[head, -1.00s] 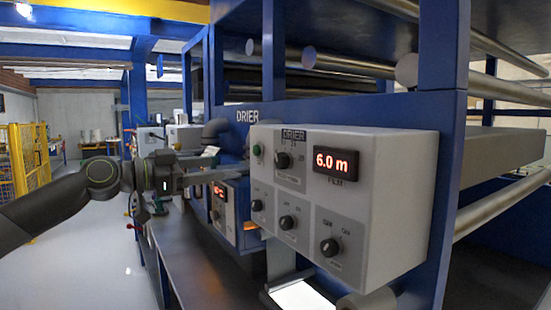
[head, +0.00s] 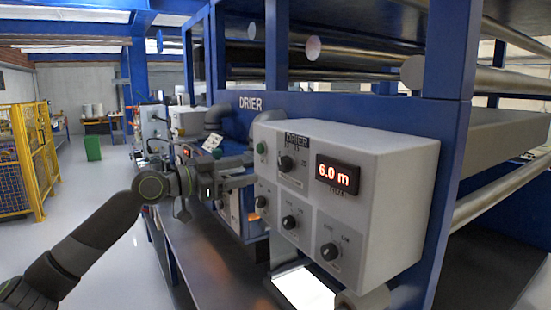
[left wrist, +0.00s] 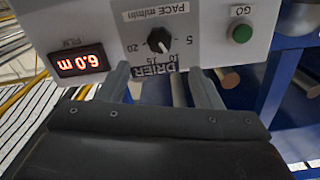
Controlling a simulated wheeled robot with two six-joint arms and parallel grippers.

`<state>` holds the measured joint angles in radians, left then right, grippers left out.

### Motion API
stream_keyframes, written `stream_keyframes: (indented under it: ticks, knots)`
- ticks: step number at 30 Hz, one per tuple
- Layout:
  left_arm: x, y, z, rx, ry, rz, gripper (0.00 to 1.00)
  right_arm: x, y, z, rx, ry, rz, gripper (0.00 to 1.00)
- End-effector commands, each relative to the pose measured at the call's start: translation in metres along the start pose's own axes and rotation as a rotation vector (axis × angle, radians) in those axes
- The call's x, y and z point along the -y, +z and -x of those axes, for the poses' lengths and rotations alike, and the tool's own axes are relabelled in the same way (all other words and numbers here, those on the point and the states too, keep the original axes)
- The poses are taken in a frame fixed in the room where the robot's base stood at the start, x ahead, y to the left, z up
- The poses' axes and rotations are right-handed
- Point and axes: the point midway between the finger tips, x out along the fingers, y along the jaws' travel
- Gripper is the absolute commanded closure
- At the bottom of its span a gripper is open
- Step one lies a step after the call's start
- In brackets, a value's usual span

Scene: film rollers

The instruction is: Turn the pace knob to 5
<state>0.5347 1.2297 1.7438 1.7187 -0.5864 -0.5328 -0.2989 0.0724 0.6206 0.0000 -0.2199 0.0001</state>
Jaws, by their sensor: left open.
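The pace knob (head: 286,164) is a small black dial at the upper left of the grey DRIER panel (head: 385,190). In the left wrist view the knob (left wrist: 159,40) appears upside down, under the PACE m/min label, with 5, 10, 15 and 20 around it. Its pointer seems to face toward the 10 side, but this is small. My left gripper (left wrist: 162,74) is open and empty, its fingers spread just short of the knob and apart from it. In the head view my left gripper (head: 246,172) is at the panel's left edge. My right gripper is out of view.
A green GO button (left wrist: 240,33) sits beside the knob. The red display (head: 337,174) reads 6.0 m. Other black knobs (head: 330,251) are lower on the panel. Blue frame posts and metal rollers surround it. Open floor (head: 105,210) lies to the left.

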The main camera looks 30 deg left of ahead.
Motion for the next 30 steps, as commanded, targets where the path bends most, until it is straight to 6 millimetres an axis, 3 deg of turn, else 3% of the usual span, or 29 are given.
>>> stream_keyframes:
  ticks: [21,30]
  knots:
    - [0.000,-0.003,-0.088,-0.001,0.000,0.004,0.41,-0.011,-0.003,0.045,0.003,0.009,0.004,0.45]
    - [-0.001,0.000,-0.100,0.002,0.000,0.001,0.41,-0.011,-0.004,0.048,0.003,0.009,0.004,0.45]
